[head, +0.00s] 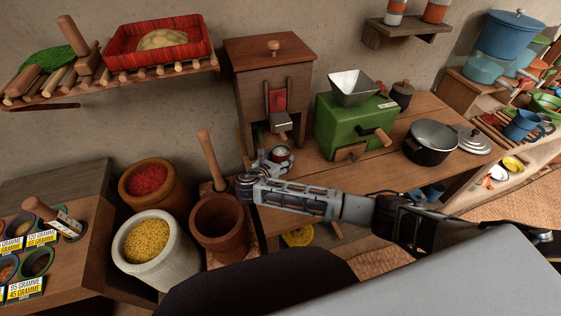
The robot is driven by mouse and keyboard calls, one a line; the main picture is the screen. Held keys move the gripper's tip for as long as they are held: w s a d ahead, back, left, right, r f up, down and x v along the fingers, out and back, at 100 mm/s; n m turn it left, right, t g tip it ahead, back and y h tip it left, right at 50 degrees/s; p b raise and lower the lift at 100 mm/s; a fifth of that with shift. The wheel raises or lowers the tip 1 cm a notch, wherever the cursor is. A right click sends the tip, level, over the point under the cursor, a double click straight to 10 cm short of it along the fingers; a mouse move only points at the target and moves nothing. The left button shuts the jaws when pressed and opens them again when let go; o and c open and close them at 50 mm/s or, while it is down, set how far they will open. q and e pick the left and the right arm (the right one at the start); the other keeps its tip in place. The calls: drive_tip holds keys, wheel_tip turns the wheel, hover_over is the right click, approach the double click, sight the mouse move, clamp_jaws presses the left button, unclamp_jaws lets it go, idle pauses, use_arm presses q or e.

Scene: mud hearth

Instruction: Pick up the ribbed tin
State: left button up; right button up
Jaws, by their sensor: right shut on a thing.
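The ribbed tin (281,154) is a small, silvery tin at the left part of the wooden table, in front of the brown wooden box. My right arm comes in from the right, low over the table. Its gripper (271,163) is shut on the tin, with the fingers at its near and left side. The fingers hide part of the tin's lower side, and I cannot tell whether its base touches the table. My left gripper is out of view.
The wooden box (271,80) and green mill (354,127) stand close behind and to the right. A dark pot (430,150) is farther right. A clay mortar (218,225) with a pestle and a sack of yellow grain (152,250) stand left of the gripper.

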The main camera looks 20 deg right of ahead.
sight(285, 144)
wheel_tip(285, 144, up, 6)
drive_tip(key=shift+a+f, duration=0.15)
drive_tip(key=shift+a, duration=0.6)
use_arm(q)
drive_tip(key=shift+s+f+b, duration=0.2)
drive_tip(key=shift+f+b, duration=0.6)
use_arm(e)
drive_tip(key=a, duration=1.8)
drive_tip(key=shift+s, duration=0.3)
